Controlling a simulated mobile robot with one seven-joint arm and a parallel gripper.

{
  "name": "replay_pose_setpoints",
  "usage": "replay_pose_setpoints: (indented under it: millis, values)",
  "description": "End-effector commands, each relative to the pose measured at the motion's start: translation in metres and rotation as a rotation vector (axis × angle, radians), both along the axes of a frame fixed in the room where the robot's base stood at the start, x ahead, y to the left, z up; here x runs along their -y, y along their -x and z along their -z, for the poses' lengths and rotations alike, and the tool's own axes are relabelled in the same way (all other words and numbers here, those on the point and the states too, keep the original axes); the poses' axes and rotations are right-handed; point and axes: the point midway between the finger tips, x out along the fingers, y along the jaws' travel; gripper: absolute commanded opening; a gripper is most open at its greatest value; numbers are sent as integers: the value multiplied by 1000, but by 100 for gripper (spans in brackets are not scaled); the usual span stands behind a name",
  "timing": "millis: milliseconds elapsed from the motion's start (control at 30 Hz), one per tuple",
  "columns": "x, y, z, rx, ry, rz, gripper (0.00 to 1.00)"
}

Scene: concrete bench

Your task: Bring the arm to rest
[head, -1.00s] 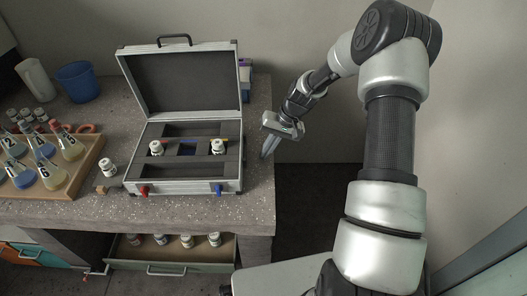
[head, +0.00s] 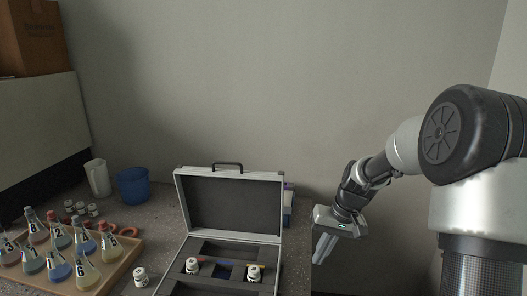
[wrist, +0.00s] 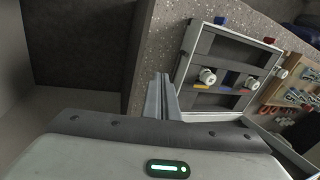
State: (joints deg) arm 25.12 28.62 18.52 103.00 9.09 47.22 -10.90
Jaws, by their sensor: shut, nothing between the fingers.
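My gripper (head: 322,248) hangs past the right edge of the bench, fingers pointing down, in the head view. Its fingers (wrist: 160,97) are shut with nothing between them in the wrist view. My arm is bent, reaching in from the right. The gripper is apart from the open metal case (head: 230,205), which stands to its left. Two white-capped bottles (head: 192,265) (head: 254,272) sit in the case's dark foam insert. The case also shows in the wrist view (wrist: 190,40).
A wooden tray (head: 112,278) of several numbered flasks stands at left, with a blue cup (head: 132,186) and a white beaker (head: 98,178) behind. A lone bottle (head: 141,277) stands left of the case. The wall (head: 300,80) is behind. Open space lies beyond the bench edge (wrist: 150,45).

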Motion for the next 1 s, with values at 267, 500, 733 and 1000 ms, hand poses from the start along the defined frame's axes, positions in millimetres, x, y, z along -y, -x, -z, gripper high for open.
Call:
replay_pose_setpoints:
  millis: [267,500,733,1000]
  values:
    - [-27,87,-116,148,194,-45,0]
    - [-34,169,-166,279,261,-34,0]
    - [-29,219,-178,356,277,-18,0]
    - [-25,252,-202,411,273,-4,0]
